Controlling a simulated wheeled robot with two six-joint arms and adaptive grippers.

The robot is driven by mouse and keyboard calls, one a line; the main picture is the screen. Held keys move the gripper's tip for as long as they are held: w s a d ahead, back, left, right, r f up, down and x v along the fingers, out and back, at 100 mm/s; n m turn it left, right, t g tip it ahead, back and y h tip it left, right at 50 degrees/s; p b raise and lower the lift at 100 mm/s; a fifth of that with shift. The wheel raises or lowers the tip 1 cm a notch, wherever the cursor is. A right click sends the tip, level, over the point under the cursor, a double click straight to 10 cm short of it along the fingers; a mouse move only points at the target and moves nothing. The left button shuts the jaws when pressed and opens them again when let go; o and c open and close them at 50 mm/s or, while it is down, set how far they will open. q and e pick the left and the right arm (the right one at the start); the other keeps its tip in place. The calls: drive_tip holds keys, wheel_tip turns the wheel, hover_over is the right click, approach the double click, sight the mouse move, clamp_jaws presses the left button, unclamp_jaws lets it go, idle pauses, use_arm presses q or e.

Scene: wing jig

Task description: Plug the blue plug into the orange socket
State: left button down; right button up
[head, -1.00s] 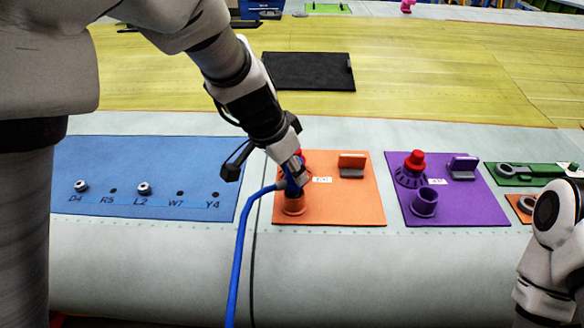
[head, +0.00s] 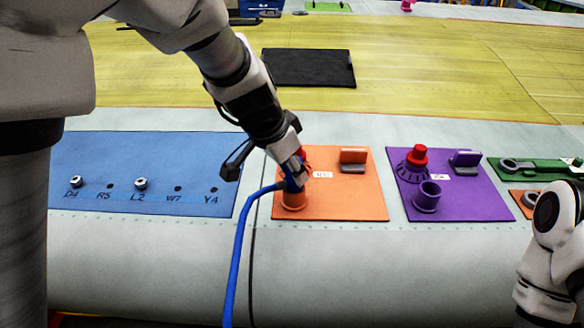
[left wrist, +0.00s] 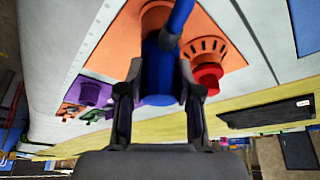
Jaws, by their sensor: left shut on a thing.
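My left gripper (head: 293,172) is shut on the blue plug (left wrist: 160,78), just above the orange socket (head: 294,199) on the orange panel. In the left wrist view the plug sits between both fingers, and its far end meets the orange socket (left wrist: 156,14) in line. I cannot tell whether its tip is inside the socket or only at the mouth. A blue cable (head: 238,250) runs from the plug to the left and down. The gripper hides much of the plug in the head view. My right gripper is out of view; only part of my right arm shows.
The orange panel (head: 350,203) also has a red knob, partly hidden by my gripper, and an upright orange tab (head: 353,156). A purple panel (head: 470,205) with its own socket (head: 428,196) lies to the right. A blue panel (head: 130,190) lies to the left.

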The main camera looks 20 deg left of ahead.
use_arm(q)
drive_tip(key=c, duration=0.7)
unclamp_jaws()
drive_tip(key=v, duration=0.7)
drive_tip(key=shift+a+r, duration=0.1)
drive_tip(key=shift+r, duration=0.15)
